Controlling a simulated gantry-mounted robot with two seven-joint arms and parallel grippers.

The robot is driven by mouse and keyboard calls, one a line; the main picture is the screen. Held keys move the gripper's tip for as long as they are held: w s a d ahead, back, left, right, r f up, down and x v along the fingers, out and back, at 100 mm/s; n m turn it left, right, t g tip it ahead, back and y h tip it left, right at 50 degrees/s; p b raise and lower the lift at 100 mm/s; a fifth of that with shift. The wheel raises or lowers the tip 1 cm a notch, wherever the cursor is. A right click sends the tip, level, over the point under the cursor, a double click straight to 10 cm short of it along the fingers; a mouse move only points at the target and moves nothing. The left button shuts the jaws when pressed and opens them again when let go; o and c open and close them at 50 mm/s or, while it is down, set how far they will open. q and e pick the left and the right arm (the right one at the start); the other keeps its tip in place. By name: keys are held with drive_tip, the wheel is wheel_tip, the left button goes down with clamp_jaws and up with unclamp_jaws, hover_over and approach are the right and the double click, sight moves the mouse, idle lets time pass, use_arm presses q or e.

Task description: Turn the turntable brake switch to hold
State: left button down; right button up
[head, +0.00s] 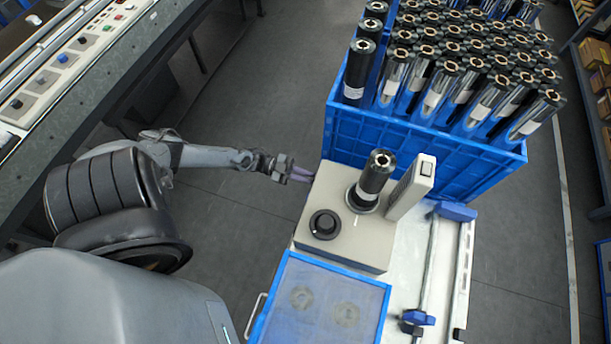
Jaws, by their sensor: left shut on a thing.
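A beige box (345,238) stands on the white cart top. It carries a black round knob (325,224) at its front left and an upright dark roll (376,177) on a round black base. A label naming the brake switch cannot be read. My left gripper (300,173) is at the far left edge of the box, behind and left of the knob and apart from it. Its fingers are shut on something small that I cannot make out. My right gripper is not in view.
A blue crate (440,152) full of dark rolls stands behind the box. A beige upright unit (411,188) is right of the roll. A blue-framed panel (322,305) lies in front. A control console (75,50) runs along the left, with open floor between.

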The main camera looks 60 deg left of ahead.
use_arm(q)
drive_tip(key=shift+m, duration=1)
drive_tip(key=c, duration=1.1)
unclamp_jaws()
drive_tip(key=shift+s, duration=0.1)
drive_tip(key=shift+c, duration=0.2)
drive_tip(key=b+v, duration=0.1)
drive_tip(key=v, duration=0.9)
drive_tip(key=shift+s+a, duration=0.25)
drive_tip(key=shift+a, duration=0.05)
